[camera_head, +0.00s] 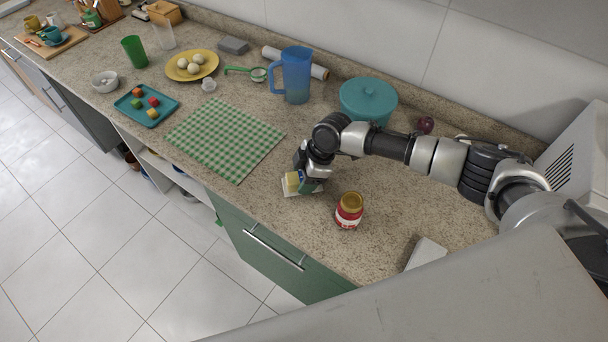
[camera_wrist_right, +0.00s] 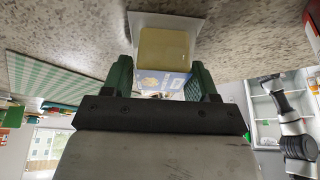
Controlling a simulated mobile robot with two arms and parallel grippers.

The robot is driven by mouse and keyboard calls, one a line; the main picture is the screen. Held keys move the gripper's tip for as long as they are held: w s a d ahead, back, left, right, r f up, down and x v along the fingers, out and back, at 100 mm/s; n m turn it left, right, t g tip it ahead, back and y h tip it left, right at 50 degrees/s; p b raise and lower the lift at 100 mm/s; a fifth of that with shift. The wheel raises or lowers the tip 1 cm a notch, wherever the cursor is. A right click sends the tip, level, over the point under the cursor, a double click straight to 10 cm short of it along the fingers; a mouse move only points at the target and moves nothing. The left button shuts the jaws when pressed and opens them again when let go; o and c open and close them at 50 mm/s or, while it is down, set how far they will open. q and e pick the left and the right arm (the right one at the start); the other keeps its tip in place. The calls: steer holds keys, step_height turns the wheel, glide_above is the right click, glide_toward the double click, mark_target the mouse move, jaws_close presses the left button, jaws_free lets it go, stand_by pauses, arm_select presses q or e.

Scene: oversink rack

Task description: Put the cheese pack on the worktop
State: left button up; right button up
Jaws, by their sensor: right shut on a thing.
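The cheese pack (camera_head: 291,182) is a small yellow block with a white part, near the front edge of the worktop (camera_head: 250,95). My right gripper (camera_head: 300,183) is shut on it from above. In the right wrist view the cheese pack (camera_wrist_right: 163,46) shows its yellow face, a white tray-like edge and a blue label between the green fingers of the right gripper (camera_wrist_right: 160,78). The pack is low over the speckled worktop; I cannot tell whether it touches. My left gripper is not in view.
A red jar (camera_head: 349,211) stands just right of the pack. A green checked cloth (camera_head: 225,138) lies to the left. A blue jug (camera_head: 291,75) and a teal lidded pot (camera_head: 368,98) stand behind. Bare worktop lies around the jar; the front edge is close.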

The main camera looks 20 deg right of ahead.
steer(key=o, duration=1.1)
steer(key=shift+f, duration=0.1)
steer(key=shift+o, duration=0.2)
steer(key=shift+d+r, duration=0.1)
steer(key=shift+r, duration=0.2)
steer(key=b+v, duration=0.1)
steer(key=v, duration=1)
steer(key=shift+r+b, duration=0.4)
